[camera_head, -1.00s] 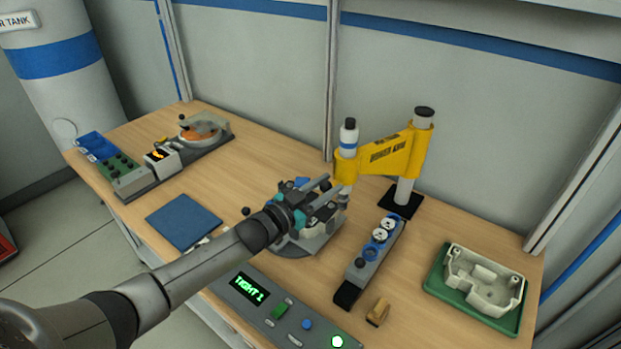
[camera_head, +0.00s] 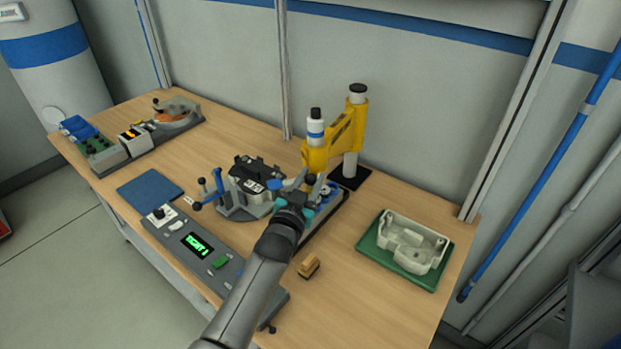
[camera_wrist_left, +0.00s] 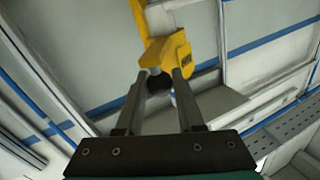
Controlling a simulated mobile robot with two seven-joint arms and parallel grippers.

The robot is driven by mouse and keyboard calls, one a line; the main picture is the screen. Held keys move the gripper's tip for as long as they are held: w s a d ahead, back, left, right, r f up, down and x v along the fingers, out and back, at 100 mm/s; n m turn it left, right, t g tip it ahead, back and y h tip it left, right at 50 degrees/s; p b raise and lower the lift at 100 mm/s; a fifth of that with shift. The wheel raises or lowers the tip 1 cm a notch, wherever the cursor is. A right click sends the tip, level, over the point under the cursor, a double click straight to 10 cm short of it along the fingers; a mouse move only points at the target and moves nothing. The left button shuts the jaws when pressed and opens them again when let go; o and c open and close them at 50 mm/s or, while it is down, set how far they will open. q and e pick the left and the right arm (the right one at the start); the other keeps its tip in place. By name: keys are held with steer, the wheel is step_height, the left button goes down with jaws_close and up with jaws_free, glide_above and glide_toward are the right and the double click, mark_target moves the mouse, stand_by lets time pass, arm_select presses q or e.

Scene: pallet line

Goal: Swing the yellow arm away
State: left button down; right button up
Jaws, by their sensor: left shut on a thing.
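The yellow arm (camera_head: 331,142) is carried on a white post with a black cap (camera_head: 353,122) at the back of the bench. My left gripper (camera_head: 303,184) is just below this free end, shut on the arm's lower end piece. In the left wrist view, the fingers (camera_wrist_left: 160,78) stand either side of a black knob (camera_wrist_left: 158,82) under the yellow arm (camera_wrist_left: 166,45). My left arm partly hides the grey strip under the gripper. My right gripper is not in view.
A round fixture with a dark part (camera_head: 254,178) stands left of the gripper. A control panel (camera_head: 187,246) with a green display lies in front. A green tray (camera_head: 397,261) with a pale casting (camera_head: 412,241) is at the right.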

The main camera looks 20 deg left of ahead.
arm_select(q)
steer(key=shift+d, duration=0.2)
steer(key=shift+d, duration=0.15)
steer(key=c, duration=0.9)
jaws_free()
steer(key=o, duration=0.4)
steer(key=shift+c, duration=0.2)
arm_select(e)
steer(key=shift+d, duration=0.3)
arm_select(q)
steer(key=shift+s, duration=0.1)
steer(key=shift+s, duration=0.25)
steer(key=s, duration=1.4)
steer(key=shift+s+a, duration=0.3)
